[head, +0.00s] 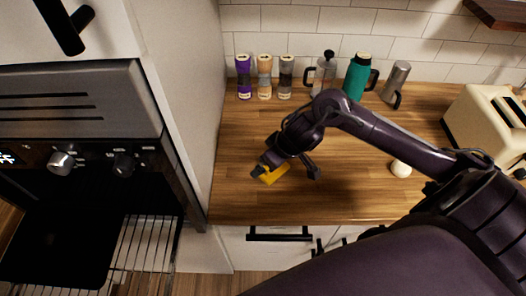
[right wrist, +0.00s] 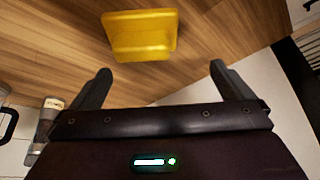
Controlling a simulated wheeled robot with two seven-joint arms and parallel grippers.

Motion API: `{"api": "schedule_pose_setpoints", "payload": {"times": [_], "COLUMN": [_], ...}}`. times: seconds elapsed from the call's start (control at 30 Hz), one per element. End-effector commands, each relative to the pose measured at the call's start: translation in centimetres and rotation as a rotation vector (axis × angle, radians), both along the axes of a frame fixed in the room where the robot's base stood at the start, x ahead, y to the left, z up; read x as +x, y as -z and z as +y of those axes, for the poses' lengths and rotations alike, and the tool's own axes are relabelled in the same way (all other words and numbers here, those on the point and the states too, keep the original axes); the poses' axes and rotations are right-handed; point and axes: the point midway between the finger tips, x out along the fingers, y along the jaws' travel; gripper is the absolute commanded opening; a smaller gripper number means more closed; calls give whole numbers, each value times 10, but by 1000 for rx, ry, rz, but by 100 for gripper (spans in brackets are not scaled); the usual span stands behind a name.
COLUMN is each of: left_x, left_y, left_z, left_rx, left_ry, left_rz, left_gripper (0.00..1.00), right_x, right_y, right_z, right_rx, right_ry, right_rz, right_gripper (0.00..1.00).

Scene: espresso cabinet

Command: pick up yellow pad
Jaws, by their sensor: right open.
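The yellow pad (head: 274,173) lies on the wooden counter near its front edge, partly hidden by my right gripper in the head view. In the right wrist view the yellow pad (right wrist: 142,36) shows whole, with a raised ridge along its near side. My right gripper (head: 285,172) is over the pad in the head view. In the right wrist view its two fingers (right wrist: 158,82) are spread apart and empty. The pad sits beyond the fingertips, apart from them and roughly between their lines. My left gripper is not in view.
Jars (head: 264,78), a glass press (head: 324,75), a green flask (head: 357,77) and a metal jug (head: 396,82) stand along the back wall. A cream toaster (head: 487,125) and a small white round object (head: 401,169) are to the right. An oven cabinet (head: 80,150) bounds the left.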

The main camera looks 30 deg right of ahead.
Motion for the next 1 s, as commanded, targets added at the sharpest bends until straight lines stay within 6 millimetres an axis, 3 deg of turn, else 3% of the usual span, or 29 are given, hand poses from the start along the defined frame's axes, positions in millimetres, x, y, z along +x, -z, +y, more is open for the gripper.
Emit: {"api": "schedule_pose_setpoints", "payload": {"times": [0.13, 0.53, 0.73, 1.0], "left_x": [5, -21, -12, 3], "left_y": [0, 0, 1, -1], "left_z": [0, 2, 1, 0], "left_rx": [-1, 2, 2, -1], "left_ry": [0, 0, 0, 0], "left_rz": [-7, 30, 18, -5], "left_gripper": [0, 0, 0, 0], "right_x": [-4, 14, 25, 26], "right_y": [-3, 39, 63, 67], "right_z": [-19, -18, -16, -16], "right_rx": [-12, -9, -10, -12], "right_ry": [42, 49, 47, 45], "right_rz": [47, 54, 50, 49], "right_gripper": [100, 100, 100, 100]}}
